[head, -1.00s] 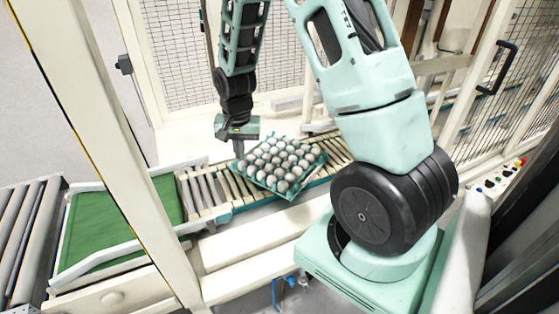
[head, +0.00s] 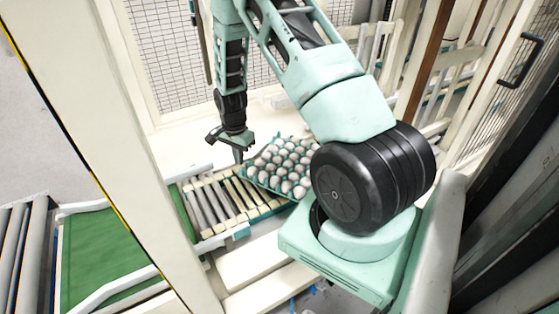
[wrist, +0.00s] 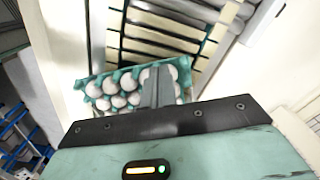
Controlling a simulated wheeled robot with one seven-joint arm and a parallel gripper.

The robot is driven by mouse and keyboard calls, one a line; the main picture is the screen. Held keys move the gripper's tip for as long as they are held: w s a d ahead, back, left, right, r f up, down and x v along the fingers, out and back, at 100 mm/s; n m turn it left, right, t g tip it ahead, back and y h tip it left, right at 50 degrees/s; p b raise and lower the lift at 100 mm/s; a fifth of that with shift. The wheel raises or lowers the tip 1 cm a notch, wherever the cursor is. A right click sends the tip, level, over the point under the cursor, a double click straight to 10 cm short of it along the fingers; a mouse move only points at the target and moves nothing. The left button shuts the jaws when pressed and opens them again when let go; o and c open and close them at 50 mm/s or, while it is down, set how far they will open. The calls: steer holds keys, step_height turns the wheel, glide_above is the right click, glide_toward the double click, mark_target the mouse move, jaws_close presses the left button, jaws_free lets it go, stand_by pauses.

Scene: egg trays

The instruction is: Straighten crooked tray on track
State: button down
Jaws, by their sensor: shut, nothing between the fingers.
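The crooked tray is a teal egg tray (head: 258,184) full of pale eggs, lying on the roller track (head: 209,235) in the head view. Its edges sit at an angle to the rollers. In the wrist view its teal rim (wrist: 84,88) also slants across the line of the rollers. My gripper (head: 239,159) is shut and empty, pointing down at the tray's left corner. In the wrist view its fingers (wrist: 158,86) overlap the tray's near side. I cannot tell whether they touch it. My arm hides the tray's right end in the head view.
A green belt (head: 100,255) lies left of the track, behind a cream frame post (head: 120,150). A mesh guard (head: 180,50) stands behind. The track left of the tray is bare.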

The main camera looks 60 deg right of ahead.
steer(key=b, duration=0.8)
glide_toward(248, 182)
steer(key=a+f, duration=0.1)
steer(key=f, duration=0.1)
steer(key=a+f, duration=0.1)
steer(key=f, duration=0.1)
steer(key=a+f, duration=0.2)
steer(key=shift+s+a, duration=0.1)
steer(key=shift+s, duration=0.15)
steer(key=shift+w+d+b, duration=0.1)
steer(key=shift+d+b, duration=0.2)
steer(key=shift+d, duration=0.85)
steer(key=shift+d, duration=0.35)
steer(key=shift+d, duration=0.4)
steer(key=shift+d, duration=0.2)
